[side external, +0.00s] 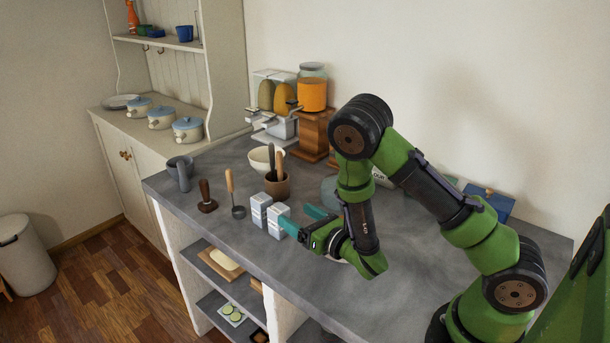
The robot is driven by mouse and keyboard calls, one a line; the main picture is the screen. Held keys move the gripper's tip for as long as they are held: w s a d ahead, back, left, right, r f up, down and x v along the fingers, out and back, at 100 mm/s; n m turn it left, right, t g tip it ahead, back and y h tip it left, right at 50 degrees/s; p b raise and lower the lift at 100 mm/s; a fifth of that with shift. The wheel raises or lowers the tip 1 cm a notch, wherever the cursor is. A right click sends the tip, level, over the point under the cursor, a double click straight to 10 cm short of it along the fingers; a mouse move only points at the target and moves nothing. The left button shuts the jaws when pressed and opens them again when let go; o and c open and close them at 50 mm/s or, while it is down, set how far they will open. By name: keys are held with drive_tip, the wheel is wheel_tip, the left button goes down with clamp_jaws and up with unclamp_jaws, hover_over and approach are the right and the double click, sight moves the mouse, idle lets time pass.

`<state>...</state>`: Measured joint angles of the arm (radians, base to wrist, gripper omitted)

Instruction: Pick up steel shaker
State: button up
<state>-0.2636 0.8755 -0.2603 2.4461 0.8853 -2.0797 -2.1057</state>
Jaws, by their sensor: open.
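I cannot tell for certain which thing is the steel shaker. Two small, pale, box-shaped items stand side by side, upright, near the front edge of the counter: a left one (260,209) and a right one (278,221). A dark grey tapered vessel (181,174) stands at the counter's far left end. My gripper (303,218) has teal fingers spread apart with nothing visible between them. It is low over the counter, just right of the right box. The near fingertip overlaps that box in the picture; I cannot tell whether they touch.
A brown utensil pot (277,187) and a cream bowl (265,159) are behind. A juice dispenser (312,93) stands further back. The counter front right of my gripper is mostly clear.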

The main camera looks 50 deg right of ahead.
sight(284, 212)
drive_tip(key=shift+s+a+f+n, duration=0.15)
drive_tip(key=shift+f+n, duration=0.15)
drive_tip(key=shift+n, duration=0.3)
drive_tip(key=shift+w+y, duration=0.2)
drive_tip(key=shift+y, duration=0.1)
drive_tip(key=w, duration=0.7)
drive_tip(key=shift+c, duration=0.2)
drive_tip(key=c, duration=1.1)
drive_tip(key=shift+r, duration=0.1)
